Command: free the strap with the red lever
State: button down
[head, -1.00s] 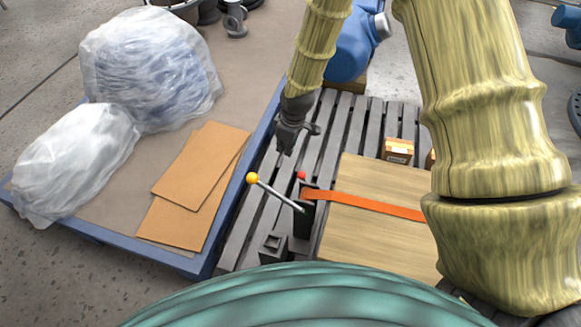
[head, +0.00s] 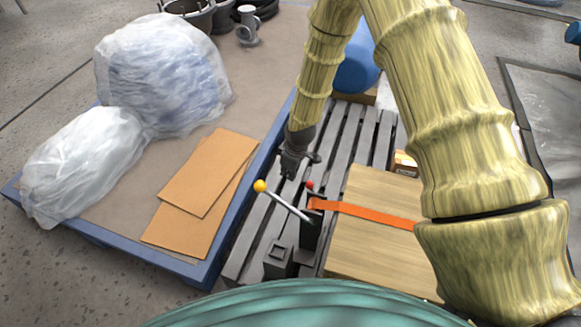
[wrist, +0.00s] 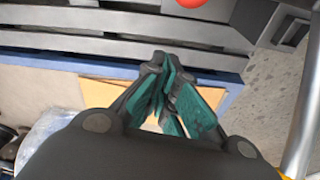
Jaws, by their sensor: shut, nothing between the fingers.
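The red lever shows as a red ball knob (head: 309,185) on the dark strap tensioner (head: 311,230); it also shows cut off at the top edge of the wrist view (wrist: 192,3). A second lever, a silver rod with a yellow knob (head: 260,186), leans out to the left. The orange strap (head: 365,212) runs from the tensioner across a wooden box (head: 375,250). My gripper (head: 289,176) is just up and left of the red knob, apparently apart from it. In the wrist view its fingers (wrist: 162,68) are shut and empty. The red lever's shaft is mostly hidden.
The slatted grey pallet (head: 247,240) carries the box. A blue-edged platform (head: 190,270) on the left holds cardboard sheets (head: 205,180) and wrapped bundles (head: 165,75). A small carton (head: 404,164) and a blue object (head: 357,70) are behind. The yellow-knobbed rod stands close to my gripper.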

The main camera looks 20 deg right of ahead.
jog(key=shift+s+d, duration=1.35)
jog(key=shift+s, duration=0.05)
